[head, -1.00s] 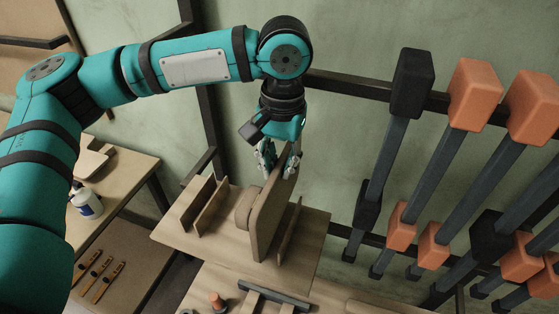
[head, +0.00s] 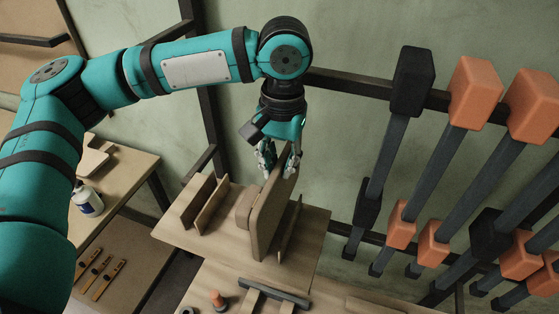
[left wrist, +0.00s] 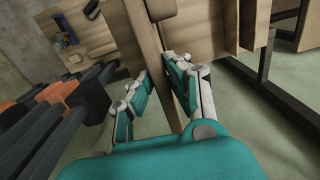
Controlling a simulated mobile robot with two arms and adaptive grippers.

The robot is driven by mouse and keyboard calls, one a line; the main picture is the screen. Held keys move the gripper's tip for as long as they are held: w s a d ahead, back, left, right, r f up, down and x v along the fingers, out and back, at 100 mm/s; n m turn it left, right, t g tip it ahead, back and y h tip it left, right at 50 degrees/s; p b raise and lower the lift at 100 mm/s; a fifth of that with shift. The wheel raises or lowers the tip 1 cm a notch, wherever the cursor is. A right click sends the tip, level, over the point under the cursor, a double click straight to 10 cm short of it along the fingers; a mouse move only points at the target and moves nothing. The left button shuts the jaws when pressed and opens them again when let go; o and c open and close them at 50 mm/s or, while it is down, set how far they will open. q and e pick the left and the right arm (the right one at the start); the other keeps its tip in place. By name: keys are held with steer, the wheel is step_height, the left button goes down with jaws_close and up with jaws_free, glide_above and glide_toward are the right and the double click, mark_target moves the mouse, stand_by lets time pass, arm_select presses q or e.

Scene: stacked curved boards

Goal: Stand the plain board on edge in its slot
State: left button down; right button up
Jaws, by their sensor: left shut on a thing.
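The plain board (head: 268,222) is a pale brown slab standing on edge, upright or nearly so, above the wooden rack (head: 178,232). My left gripper (head: 279,160) is shut on its upper edge, with a finger on each side. In the left wrist view the board (left wrist: 137,32) runs between the fingers of the left gripper (left wrist: 157,88). The board is between thin upright dividers, with one divider (head: 290,228) close on its right. I cannot tell whether its lower edge touches the rack. My right gripper is out of view.
A rounded wooden piece (head: 244,208) is against the board's left face. Two dividers (head: 210,208) stand further left. A rail with black and orange clamps (head: 410,85) is at the right. A side bench with a white bottle (head: 88,201) is at the left.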

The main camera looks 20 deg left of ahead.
mark_target(280, 180)
arm_select(q)
steer(key=shift+f+b, duration=0.6)
steer(key=shift+f, duration=2.7)
steer(key=c, duration=1.5)
jaws_free()
steer(key=shift+r, duration=0.1)
steer(key=shift+r+p, duration=0.75)
steer(key=shift+r, duration=0.4)
steer(key=shift+d+r, duration=0.1)
steer(key=shift+r, duration=0.9)
steer(key=o, duration=0.5)
